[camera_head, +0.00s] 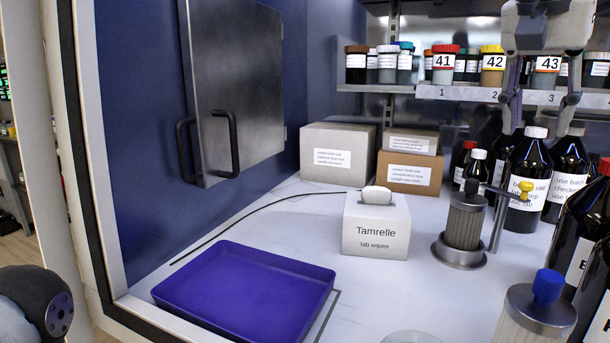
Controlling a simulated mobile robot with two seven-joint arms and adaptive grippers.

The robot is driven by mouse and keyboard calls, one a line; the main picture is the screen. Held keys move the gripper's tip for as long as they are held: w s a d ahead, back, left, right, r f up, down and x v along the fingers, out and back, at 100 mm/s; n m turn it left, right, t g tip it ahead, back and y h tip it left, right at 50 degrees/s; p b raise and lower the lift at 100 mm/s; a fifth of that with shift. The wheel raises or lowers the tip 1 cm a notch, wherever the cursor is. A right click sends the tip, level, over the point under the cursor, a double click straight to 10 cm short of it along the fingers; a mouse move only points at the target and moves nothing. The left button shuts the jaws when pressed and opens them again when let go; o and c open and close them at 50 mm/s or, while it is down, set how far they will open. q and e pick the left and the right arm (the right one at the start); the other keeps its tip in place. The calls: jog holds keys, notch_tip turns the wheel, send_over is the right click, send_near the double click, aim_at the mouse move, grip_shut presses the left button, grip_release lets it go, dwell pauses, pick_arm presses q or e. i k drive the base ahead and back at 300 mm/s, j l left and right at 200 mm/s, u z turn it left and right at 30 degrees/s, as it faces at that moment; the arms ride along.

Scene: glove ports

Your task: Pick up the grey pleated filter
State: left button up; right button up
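A grey pleated filter (463,226) stands upright on a round metal base (459,253), right of the wipes box. A thin rod with a yellow knob (525,187) stands close beside it. A second, paler pleated cylinder with a metal top and blue knob (547,288) is at the lower right, partly cut off by the frame. My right gripper (539,122) points down at the upper right, its two fingers spread with nothing visible held between them. In the picture it is above and right of the grey filter. My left gripper is out of view.
A white wipes box (376,230) and a purple tray (245,292) lie left of the filter. Dark bottles (525,178) crowd the right side. Cartons (337,153) stand at the back, below a shelf (465,94) of jars.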

aim_at(467, 208)
jog(key=k+j, duration=1.05)
jog(key=j, duration=0.25)
